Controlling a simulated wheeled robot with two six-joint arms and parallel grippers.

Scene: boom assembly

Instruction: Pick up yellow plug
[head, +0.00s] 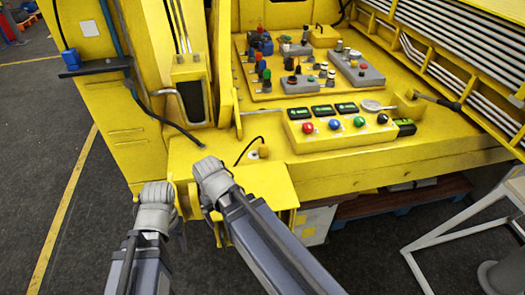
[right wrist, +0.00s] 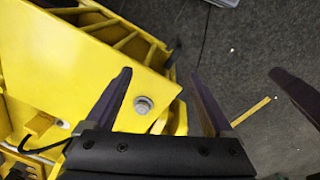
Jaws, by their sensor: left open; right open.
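A small yellow fitting (head: 263,152) with a thin black cable stands on the yellow ledge in the head view; it may be the yellow plug. In the right wrist view a yellow piece (right wrist: 40,124) beside a black cable lies at the left edge, outside the jaws. My left gripper (head: 160,192) is in front of the ledge's left side, its fingertips mostly hidden. My right gripper (head: 208,172) is to its right, left of the fitting and apart from it. In the right wrist view its jaws (right wrist: 160,82) are open, over a yellow plate with a bolt, holding nothing.
A sloping yellow panel (head: 300,168) carries a row of coloured buttons (head: 334,124) and switch boxes behind. A blue plug (head: 70,57) sits on a dark shelf at left. A white metal frame (head: 455,235) stands at right. Grey floor (head: 50,130) is clear at left.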

